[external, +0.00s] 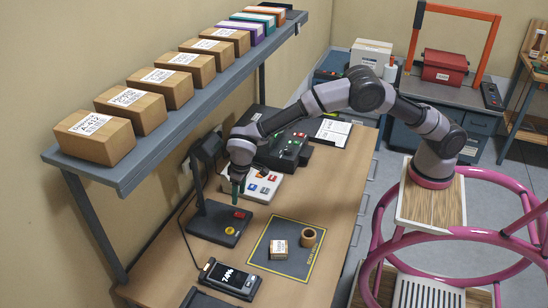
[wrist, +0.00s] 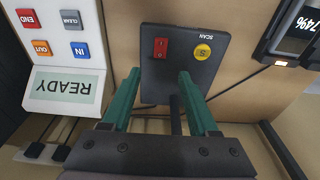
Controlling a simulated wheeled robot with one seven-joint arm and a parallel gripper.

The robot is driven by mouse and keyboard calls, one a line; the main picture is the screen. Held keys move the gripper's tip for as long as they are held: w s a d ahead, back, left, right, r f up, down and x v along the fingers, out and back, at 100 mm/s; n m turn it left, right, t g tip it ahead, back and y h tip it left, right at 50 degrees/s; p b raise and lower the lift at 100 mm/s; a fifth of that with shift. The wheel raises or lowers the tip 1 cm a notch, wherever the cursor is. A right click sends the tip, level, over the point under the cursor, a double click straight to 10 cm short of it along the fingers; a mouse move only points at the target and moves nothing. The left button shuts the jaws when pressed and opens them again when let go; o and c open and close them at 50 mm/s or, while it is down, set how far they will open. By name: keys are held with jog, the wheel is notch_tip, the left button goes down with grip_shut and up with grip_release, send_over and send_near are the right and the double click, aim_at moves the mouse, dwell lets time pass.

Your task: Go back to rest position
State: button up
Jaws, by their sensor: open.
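My gripper (external: 238,186) hangs from the outstretched arm above the scanner stand, pointing down. In the wrist view my gripper (wrist: 157,100) shows two green fingers spread apart with nothing between them. Beyond the fingers is the dark scanner base (wrist: 180,75) with a red rocker switch (wrist: 160,48) and a yellow round button marked SCAN (wrist: 203,52). The scanner base also shows in the external view (external: 212,232), just below the fingers. Whether the fingertips touch it I cannot tell, but they look apart from it.
A shelf (external: 160,141) with a row of cartons (external: 95,137) runs above the table's back. A keypad panel (wrist: 60,55) reading READY is beside the scanner. A small box (external: 278,250) and a brown cup (external: 309,237) stand on a dark mat (external: 292,264).

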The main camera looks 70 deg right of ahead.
jog(key=shift+s+r, duration=0.1)
jog(key=shift+r, duration=0.85)
jog(key=s+d+r+m+t+y, duration=0.1)
jog(key=s+d+r, duration=0.5)
jog(key=d+r, duration=0.6)
jog(key=s+d+r+m+t+y, duration=0.1)
jog(key=s+d+r, duration=0.5)
jog(key=d+r, duration=0.6)
jog(key=s+d+r+m+t, duration=0.1)
jog(key=s+d+r, duration=0.2)
jog(key=s, duration=0.4)
jog(key=s+d+r+t, duration=0.1)
jog(key=s+d+r, duration=0.25)
jog(key=s, duration=0.25)
jog(key=s+d+f, duration=0.1)
jog(key=s+d, duration=0.1)
jog(key=s, duration=0.5)
jog(key=s+d+f+m+t, duration=0.1)
jog(key=s, duration=0.6)
jog(key=shift+d+f+t, duration=0.25)
jog(key=shift+d+t, duration=0.05)
jog(key=shift+d, duration=0.1)
